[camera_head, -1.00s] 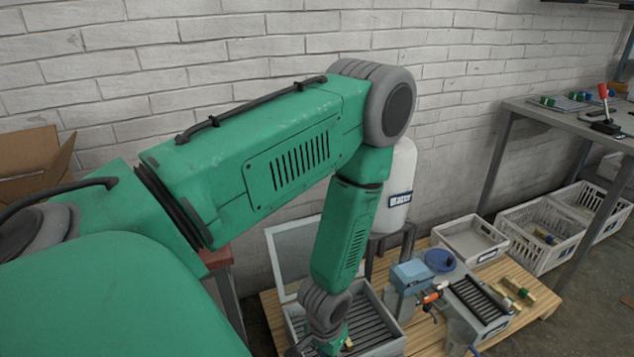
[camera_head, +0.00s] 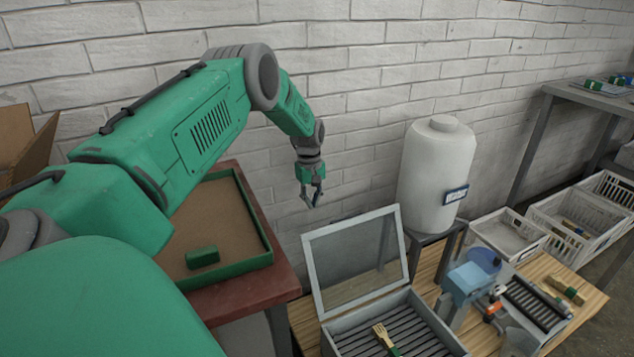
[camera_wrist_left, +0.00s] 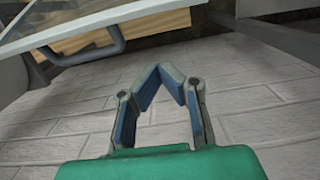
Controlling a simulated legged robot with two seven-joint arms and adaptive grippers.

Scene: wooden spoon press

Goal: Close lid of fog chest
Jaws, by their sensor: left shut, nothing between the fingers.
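A wooden fork with a green handle (camera_head: 383,337) lies inside on the slats. My left gripper (camera_head: 311,201) hangs above and behind the lid's top edge, near the wall, apart from the lid. Its fingertips (camera_wrist_left: 168,75) are together with nothing between them. The wrist view shows what looks like the lid's pale edge (camera_wrist_left: 100,18) and a dark handle (camera_wrist_left: 95,52) at upper left. My right gripper is out of view.
A white tank (camera_head: 433,178) stands on a stand right of the lid. A red table with a green-rimmed tray (camera_head: 225,215) is at left. A blue device (camera_head: 466,283) and a white crate (camera_head: 508,235) are at right. The brick wall (camera_head: 370,80) is close behind.

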